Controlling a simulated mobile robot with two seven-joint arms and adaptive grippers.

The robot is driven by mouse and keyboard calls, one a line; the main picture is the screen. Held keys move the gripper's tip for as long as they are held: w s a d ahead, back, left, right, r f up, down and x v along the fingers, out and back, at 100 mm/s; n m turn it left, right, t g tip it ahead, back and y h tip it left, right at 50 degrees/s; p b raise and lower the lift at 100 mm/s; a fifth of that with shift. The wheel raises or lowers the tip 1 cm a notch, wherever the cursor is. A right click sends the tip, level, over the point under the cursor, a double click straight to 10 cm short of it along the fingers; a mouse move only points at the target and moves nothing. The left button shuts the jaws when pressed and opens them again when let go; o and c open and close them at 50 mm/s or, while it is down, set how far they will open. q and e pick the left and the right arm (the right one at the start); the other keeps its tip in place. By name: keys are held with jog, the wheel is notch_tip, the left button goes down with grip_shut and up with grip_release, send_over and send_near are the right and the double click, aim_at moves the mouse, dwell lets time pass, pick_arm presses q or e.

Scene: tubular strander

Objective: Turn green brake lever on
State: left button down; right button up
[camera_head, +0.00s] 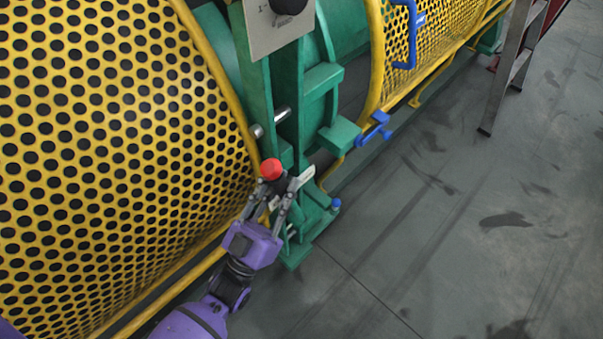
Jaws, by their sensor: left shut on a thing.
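The brake lever's red ball knob (271,169) stands at the front of the green machine frame (285,110), near the middle of the view. My left gripper (277,189) comes up from below with its purple body, and its dark fingers close around the lever just under the red knob. The lever's shaft is mostly hidden by the fingers. A pale plate-like piece (304,178) sits right beside the fingertips. My right gripper is not in view.
A yellow perforated guard (110,130) fills the left side. Another yellow guard (440,30) with a blue handle (411,40) is at the top right. A blue latch (375,130) sticks out right of the frame. The grey floor (440,220) is clear; a ladder (510,65) stands farther back.

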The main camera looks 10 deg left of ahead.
pick_arm(q)
jog(key=s+a+t+b, duration=0.1)
jog(key=s+a+f+b, duration=0.1)
jog(key=s, duration=0.1)
jog(key=shift+f+n+t+b, duration=0.2)
jog(key=shift+n+t+b, duration=0.1)
jog(key=shift+t+b, duration=0.1)
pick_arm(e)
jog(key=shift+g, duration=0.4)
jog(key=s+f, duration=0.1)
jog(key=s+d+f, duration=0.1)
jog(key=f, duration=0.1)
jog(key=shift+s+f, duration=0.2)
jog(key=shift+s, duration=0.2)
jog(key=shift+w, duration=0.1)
pick_arm(q)
jog(key=c, duration=1.9)
grip_release()
jog(key=shift+o, duration=0.8)
jog(key=shift+a, duration=0.1)
jog(key=shift+s+r, duration=0.1)
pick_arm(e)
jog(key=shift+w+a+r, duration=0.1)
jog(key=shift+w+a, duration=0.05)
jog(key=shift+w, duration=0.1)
pick_arm(q)
jog(key=v, duration=1.2)
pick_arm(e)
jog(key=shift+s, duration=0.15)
